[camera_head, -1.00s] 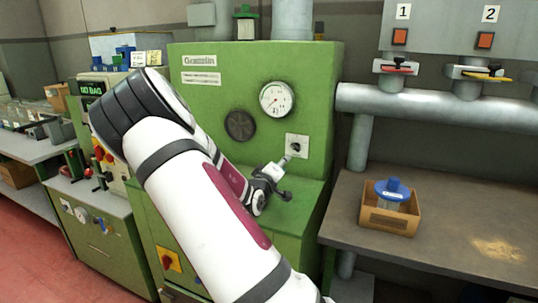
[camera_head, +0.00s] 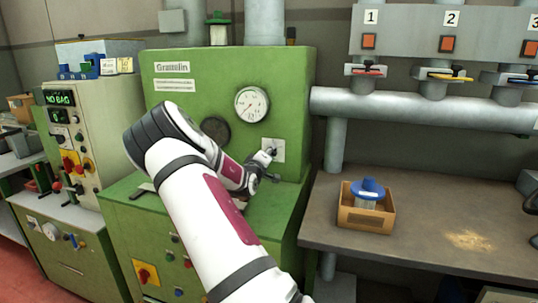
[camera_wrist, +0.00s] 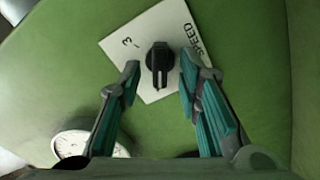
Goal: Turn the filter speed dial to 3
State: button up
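The filter speed dial is a black knob (camera_wrist: 160,62) on a white square plate marked SPEED and 3 in the wrist view. The 3 is left of the knob; the knob's narrow part points down in that view, away from the 3. The plate (camera_head: 278,148) is on the front of the green Gremlin cabinet in the head view. My gripper (camera_wrist: 160,72) is open, with one teal-padded finger on each side of the knob and small gaps showing. In the head view, my gripper (camera_head: 267,163) is at the plate and hides part of it.
A round gauge (camera_head: 252,104) and a dark round disc (camera_head: 215,130) are on the cabinet (camera_head: 295,85). A grey pipe (camera_head: 420,108) runs to the right. A workbench (camera_head: 420,220) at the right bears a cardboard box (camera_head: 365,218) with a blue-lidded jar (camera_head: 368,190).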

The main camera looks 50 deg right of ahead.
jog(key=shift+w+d, duration=0.1)
jog(key=shift+d, duration=0.3)
jog(key=shift+c, duration=0.6)
grip_shut()
jog(key=m+b, duration=2.3)
jog(key=b, duration=0.1)
jog(key=shift+s+d+f+m, duration=0.15)
jog(key=shift+s+m, duration=0.25)
